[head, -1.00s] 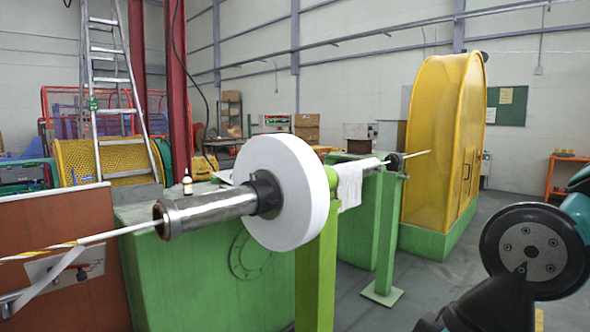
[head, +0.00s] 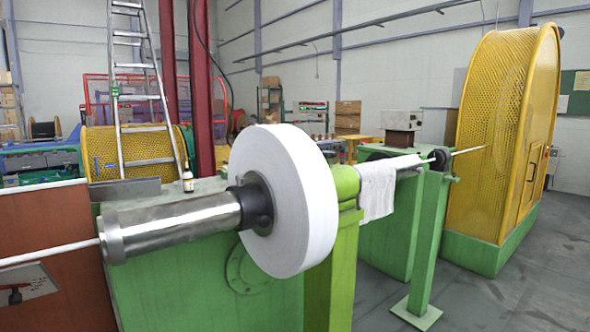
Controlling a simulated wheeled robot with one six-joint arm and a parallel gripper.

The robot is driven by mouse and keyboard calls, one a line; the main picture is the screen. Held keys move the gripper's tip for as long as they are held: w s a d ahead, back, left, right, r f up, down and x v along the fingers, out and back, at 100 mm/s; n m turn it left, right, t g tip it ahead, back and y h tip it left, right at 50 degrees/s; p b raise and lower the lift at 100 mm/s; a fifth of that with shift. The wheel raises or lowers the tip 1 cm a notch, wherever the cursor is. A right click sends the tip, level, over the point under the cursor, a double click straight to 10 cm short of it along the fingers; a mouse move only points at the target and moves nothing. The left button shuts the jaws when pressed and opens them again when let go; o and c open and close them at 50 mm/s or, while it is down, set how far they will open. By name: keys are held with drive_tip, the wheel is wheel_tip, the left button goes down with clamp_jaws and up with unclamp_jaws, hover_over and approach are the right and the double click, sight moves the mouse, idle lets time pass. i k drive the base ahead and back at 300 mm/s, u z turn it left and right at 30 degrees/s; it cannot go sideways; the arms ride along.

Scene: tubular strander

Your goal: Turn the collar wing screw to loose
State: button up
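The dark collar (head: 256,206) sits on the steel shaft (head: 175,222), against the near face of the white tape roll (head: 302,200). I cannot make out the wing screw on the collar at this size, nor whether it is tight or loose. My gripper is outside the head view, so its distance from the collar does not show.
A green post (head: 333,265) holds the shaft, and a second green post (head: 425,240) stands behind it. A brown panel (head: 55,255) stands at left; a yellow guard (head: 505,130) stands at right. Grey floor is clear at lower right.

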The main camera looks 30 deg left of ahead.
sight(241, 182)
drive_tip(key=i, duration=0.7)
drive_tip(key=u, duration=0.8)
drive_tip(key=i, duration=0.6)
drive_tip(key=u, duration=0.65)
